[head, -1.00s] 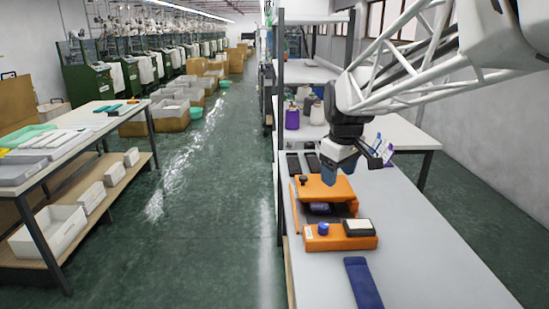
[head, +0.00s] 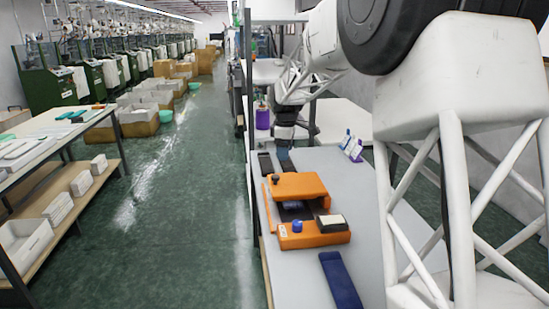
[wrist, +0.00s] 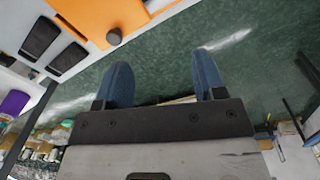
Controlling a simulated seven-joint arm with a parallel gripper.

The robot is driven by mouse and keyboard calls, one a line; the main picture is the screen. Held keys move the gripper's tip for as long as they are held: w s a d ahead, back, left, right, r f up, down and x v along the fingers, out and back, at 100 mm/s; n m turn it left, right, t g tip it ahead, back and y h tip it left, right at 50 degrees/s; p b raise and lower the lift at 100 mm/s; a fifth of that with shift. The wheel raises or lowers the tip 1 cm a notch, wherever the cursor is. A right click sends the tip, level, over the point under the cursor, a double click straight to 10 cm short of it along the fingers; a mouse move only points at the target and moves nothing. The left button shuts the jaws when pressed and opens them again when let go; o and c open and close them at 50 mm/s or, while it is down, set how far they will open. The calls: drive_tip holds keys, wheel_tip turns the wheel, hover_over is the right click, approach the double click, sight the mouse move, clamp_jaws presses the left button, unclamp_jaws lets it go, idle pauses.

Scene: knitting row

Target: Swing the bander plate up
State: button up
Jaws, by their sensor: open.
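The orange bander stands on the grey table. Its orange plate (head: 300,184) lies flat over the rear part, with a dark knob (head: 276,179) at its left corner. In the wrist view the plate (wrist: 92,14) and its knob (wrist: 114,37) show at the top left. A dark blue folded piece (head: 292,206) lies under the plate's front edge. The front of the base (head: 312,239) carries a blue button (head: 297,226) and a pale-topped block (head: 332,222). My gripper (wrist: 163,82) is open and empty, apart from the knob. In the head view its blue fingers (head: 284,155) are behind the plate.
Two black pads (head: 265,163) lie behind the bander, near my fingers. A dark blue flat strip (head: 341,281) lies in front. Purple-and-white items (head: 351,147) stand at the back right. A shelf post (head: 248,120) rises at the table's left edge. Floor shows between my fingers.

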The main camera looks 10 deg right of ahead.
sight(276, 176)
drive_tip(key=w+f+n, duration=0.1)
drive_tip(key=w+f, duration=0.2)
drive_tip(key=w, duration=0.1)
drive_tip(key=w+f+n, duration=0.1)
drive_tip(key=w+f, duration=0.2)
drive_tip(key=w, duration=0.2)
drive_tip(key=w+a+f+n, duration=0.1)
drive_tip(key=w+f+n, duration=0.1)
drive_tip(key=w, duration=0.3)
drive_tip(key=shift+w+f+g, duration=0.1)
drive_tip(key=shift+f+g, duration=0.2)
drive_tip(key=shift+f, duration=0.35)
drive_tip(key=shift+f, duration=4.95)
drive_tip(key=c, duration=0.8)
drive_tip(key=shift+o, duration=0.2)
drive_tip(key=shift+r, duration=0.1)
drive_tip(key=shift+d+r+y, duration=0.25)
drive_tip(key=shift+r+y, duration=0.15)
drive_tip(key=shift+r, duration=0.35)
drive_tip(key=shift+d+r+y, duration=0.2)
drive_tip(key=shift+r+y, duration=0.2)
drive_tip(key=shift+r, duration=0.3)
